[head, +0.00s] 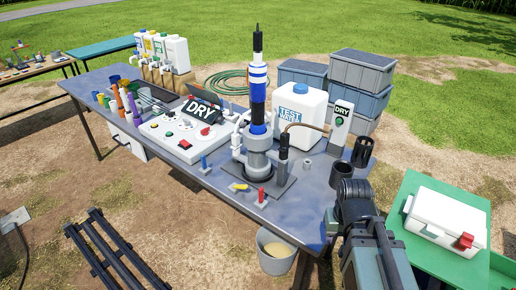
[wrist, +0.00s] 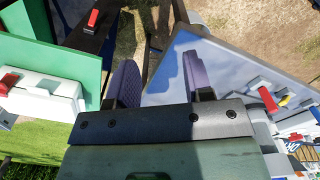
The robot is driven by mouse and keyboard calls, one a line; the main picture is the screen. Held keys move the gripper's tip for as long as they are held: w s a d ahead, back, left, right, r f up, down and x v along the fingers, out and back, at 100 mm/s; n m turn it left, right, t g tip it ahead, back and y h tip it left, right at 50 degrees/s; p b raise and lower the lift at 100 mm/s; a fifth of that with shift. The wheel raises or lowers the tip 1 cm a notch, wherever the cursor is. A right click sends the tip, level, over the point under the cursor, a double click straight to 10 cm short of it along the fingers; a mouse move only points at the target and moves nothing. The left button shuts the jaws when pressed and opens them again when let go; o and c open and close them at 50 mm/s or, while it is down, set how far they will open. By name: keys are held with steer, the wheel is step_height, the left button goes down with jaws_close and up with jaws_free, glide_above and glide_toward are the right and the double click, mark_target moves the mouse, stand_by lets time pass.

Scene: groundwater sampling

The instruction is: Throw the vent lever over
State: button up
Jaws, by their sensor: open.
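Several small levers stand along the front edge of the grey table (head: 310,215): a blue one (head: 204,163), a yellow one (head: 239,187) and a red one (head: 262,196). I cannot tell which of them is the vent lever. The red lever also shows in the wrist view (wrist: 268,98), with the yellow one (wrist: 285,101) beside it, right of my fingers. My gripper (wrist: 158,78) is open and empty, its two fingers apart near the table corner. It touches no lever. In the head view my arm hides the fingertips.
A steel well head with a blue-and-white tube (head: 258,90) rises behind the levers. A white control panel (head: 185,132) lies to its left. A bucket (head: 276,256) stands below the front edge. A white case (head: 447,218) with a red latch sits on a green table at right.

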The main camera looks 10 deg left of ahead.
steer(key=w+a+r+n+p, duration=0.1)
steer(key=w+a+r+n, duration=0.15)
steer(key=w+a, duration=1.05)
steer(key=n, duration=0.9)
glide_toward(244, 186)
step_height(244, 186, down, 10)
steer(key=b, duration=1)
steer(key=shift+w+f, duration=0.1)
steer(key=shift+f, duration=0.15)
steer(key=shift+r, duration=0.1)
steer(key=shift+r, duration=0.1)
steer(key=shift+c, duration=0.3)
jaws_close()
